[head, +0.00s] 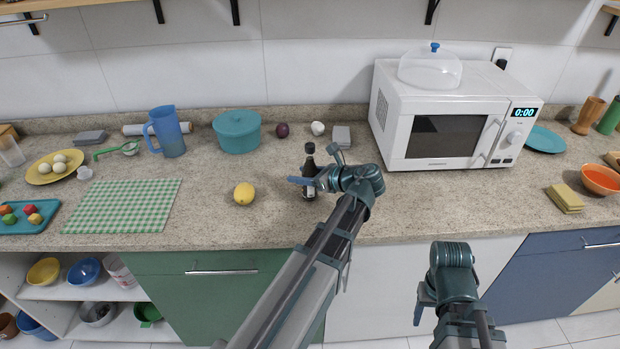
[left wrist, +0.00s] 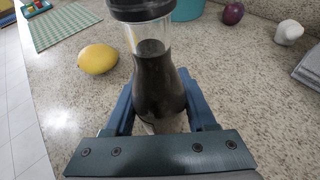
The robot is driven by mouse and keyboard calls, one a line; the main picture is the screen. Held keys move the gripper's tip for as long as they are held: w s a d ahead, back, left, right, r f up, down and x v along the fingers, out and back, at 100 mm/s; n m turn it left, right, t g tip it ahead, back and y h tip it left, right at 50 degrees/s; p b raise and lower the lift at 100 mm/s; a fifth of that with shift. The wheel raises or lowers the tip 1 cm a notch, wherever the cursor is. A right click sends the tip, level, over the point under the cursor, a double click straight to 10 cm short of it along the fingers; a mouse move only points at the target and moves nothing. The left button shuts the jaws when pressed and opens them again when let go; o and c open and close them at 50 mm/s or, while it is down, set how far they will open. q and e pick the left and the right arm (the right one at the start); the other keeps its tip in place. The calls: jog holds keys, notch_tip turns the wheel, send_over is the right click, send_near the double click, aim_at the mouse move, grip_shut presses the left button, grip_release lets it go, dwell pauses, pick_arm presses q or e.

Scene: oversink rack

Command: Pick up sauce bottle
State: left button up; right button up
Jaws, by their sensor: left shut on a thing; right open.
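The sauce bottle (head: 309,160) is dark with a black cap and stands upright on the counter, left of the microwave. My left gripper (head: 307,182) is shut around its body. In the left wrist view the bottle (left wrist: 156,80) sits between the two blue fingers of my left gripper (left wrist: 158,105), its lower end hidden by the gripper's base plate. I cannot tell whether the bottle touches the counter. My right gripper (head: 426,300) is low in front of the counter, away from the bottle; it is open and nothing shows in it.
A lemon (head: 244,194) lies left of the bottle, with a green checked mat (head: 122,206) further left. Behind are a teal pot (head: 237,132), a purple onion (head: 282,130) and a grey box (head: 341,137). A white microwave (head: 440,120) stands right. Counter around the bottle's front is clear.

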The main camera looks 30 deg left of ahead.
pick_arm(q)
grip_shut()
jog(key=shift+r, duration=0.1)
